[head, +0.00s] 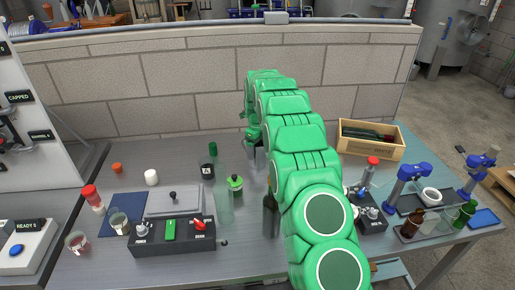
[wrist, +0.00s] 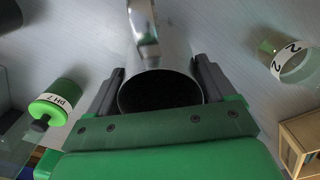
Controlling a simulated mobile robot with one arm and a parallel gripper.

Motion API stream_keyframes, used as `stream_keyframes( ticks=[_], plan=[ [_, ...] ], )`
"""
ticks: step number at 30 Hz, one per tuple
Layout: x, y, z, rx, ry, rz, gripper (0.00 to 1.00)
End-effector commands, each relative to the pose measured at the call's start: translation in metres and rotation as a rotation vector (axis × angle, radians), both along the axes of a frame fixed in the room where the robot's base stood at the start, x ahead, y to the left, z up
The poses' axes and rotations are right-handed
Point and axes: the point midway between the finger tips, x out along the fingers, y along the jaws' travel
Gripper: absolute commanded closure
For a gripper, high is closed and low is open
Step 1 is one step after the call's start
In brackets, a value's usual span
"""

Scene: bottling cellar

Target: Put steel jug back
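The steel jug (wrist: 160,92) is in the middle of the wrist view, its dark round mouth towards the camera and its shiny handle (wrist: 143,22) on the far side. My gripper (wrist: 160,80) has one finger on each side of the jug, both close against its wall, and appears shut on it. In the head view my green arm reaches over the bench and hides most of the gripper; a small grey part of the jug (head: 260,158) shows beside the arm. Whether the jug touches the bench is hidden.
A green-capped pH 7 bottle (wrist: 55,102) and a clear beaker marked 2 (wrist: 292,62) stand near the jug. A dark bottle (head: 270,214) is close left of my arm. A wooden crate (head: 370,150) stands at the back right. The bench's back left is fairly clear.

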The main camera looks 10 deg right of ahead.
Motion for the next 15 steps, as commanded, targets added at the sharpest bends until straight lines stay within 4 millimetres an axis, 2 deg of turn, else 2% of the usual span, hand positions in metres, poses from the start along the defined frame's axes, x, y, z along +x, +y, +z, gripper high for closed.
stream_keyframes(
  ticks=[1,3,11,15],
  plan=[
    [0.000,0.000,0.000,0.000,0.000,0.000,0.10],
    [0.000,0.000,0.000,0.000,0.000,0.000,0.00],
    [0.000,0.000,0.001,-0.001,-0.001,0.000,0.00],
    [0.001,0.000,0.012,0.000,-0.004,0.000,0.00]
  ],
)
